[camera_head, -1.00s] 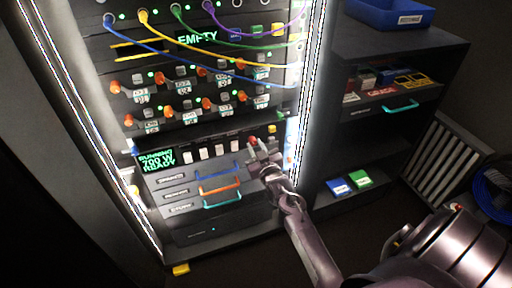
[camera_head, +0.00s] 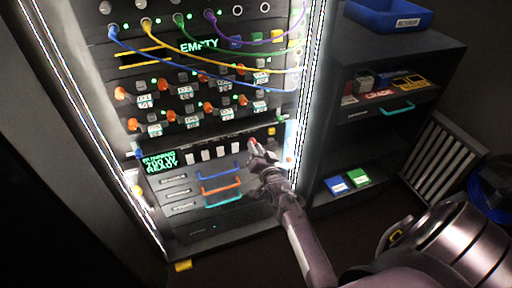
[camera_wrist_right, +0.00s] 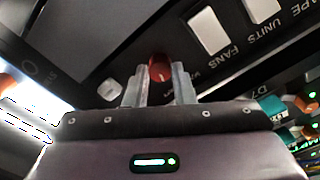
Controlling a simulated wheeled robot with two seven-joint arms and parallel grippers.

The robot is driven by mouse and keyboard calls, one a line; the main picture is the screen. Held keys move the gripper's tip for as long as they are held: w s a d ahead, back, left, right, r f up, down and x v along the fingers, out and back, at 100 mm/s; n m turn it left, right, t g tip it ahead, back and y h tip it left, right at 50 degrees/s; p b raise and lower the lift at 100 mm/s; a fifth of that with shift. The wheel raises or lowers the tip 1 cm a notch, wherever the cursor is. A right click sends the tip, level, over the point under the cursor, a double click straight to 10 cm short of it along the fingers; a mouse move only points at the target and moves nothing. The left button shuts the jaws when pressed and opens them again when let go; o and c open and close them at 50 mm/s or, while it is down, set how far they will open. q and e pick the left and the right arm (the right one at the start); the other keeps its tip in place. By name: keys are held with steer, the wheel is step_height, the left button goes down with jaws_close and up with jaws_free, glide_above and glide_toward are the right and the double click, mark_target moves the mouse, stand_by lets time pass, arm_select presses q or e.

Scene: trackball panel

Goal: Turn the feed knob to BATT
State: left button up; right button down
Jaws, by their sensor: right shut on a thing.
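The red knob (camera_wrist_right: 159,67) is on the dark panel at the right end of a row of white switches, and I take it to be the feed knob. It shows small at the gripper's tip in the head view (camera_head: 252,142). My right gripper (camera_wrist_right: 160,84) is shut on it, one finger on each side; it also shows in the head view (camera_head: 257,153). The lettering beside the knob is mostly hidden by the fingers, so I cannot read its setting. My left gripper is not in view.
White switches (camera_head: 207,153) and a green display (camera_head: 160,162) lie left of the knob. Below are drawers with blue, orange and teal handles (camera_head: 221,188). Cables (camera_head: 205,70) hang across the rack above. A shelf unit (camera_head: 385,140) stands to the right.

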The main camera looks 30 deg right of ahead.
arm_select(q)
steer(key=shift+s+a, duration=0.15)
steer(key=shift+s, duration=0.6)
arm_select(e)
steer(key=shift+m, duration=1)
arm_select(q)
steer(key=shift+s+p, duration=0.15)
steer(key=shift+p, duration=0.15)
arm_select(e)
steer(key=c, duration=1.2)
jaws_free()
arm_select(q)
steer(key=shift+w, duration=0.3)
arm_select(e)
steer(key=shift+s, duration=0.1)
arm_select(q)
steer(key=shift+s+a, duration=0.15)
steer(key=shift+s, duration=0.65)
arm_select(e)
steer(key=v, duration=0.7)
steer(key=shift+s, duration=0.3)
